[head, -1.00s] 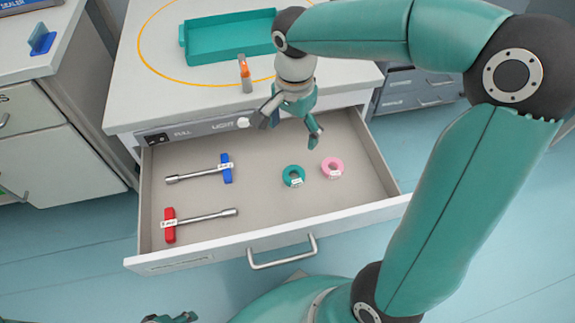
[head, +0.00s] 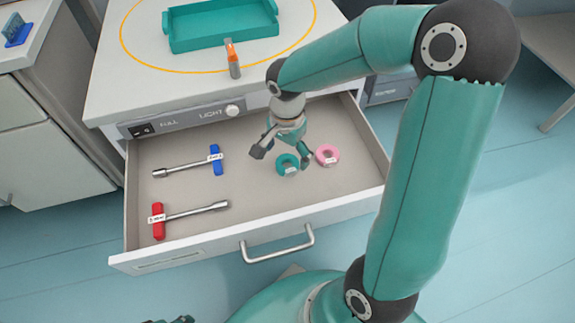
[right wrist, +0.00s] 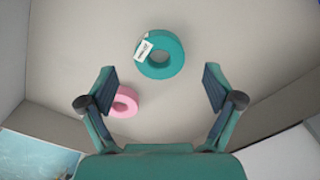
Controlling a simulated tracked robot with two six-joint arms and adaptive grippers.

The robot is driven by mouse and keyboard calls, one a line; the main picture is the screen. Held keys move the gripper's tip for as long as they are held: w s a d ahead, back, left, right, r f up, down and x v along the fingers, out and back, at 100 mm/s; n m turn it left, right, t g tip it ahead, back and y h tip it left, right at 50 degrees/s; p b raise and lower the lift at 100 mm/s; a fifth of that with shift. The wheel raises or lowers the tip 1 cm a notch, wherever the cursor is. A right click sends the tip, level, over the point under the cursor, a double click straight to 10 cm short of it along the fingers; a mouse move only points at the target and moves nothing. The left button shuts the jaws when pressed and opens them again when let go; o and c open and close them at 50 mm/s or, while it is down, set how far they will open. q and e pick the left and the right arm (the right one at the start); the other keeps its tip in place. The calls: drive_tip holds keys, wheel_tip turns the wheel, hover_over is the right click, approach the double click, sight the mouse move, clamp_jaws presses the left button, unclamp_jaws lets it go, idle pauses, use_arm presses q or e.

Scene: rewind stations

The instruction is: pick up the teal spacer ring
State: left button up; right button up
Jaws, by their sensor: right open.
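The teal spacer ring (head: 287,165) lies flat on the floor of the open drawer, with a small white label on it. In the right wrist view the teal spacer ring (right wrist: 161,55) lies ahead of the fingers, roughly midway between their lines. My right gripper (head: 281,156) is open and above the drawer floor, close over the ring; a finger stands beside the ring in the head view. Of my left arm, only a small part shows at the bottom edge of the head view.
A pink ring (head: 327,155) lies just right of the teal one. A blue-handled tool (head: 215,159) and a red-handled tool (head: 158,221) lie at the drawer's left. The drawer's front wall (head: 190,247) stands nearer me. A teal tray (head: 222,43) and an orange-tipped object (head: 232,58) are on the countertop.

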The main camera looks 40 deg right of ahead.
sight(287, 168)
wheel_tip(287, 168, down, 3)
drive_tip(key=shift+f+b, duration=0.15)
drive_tip(key=shift+b, duration=0.2)
drive_tip(key=shift+c, duration=0.2)
drive_tip(key=c, duration=1.2)
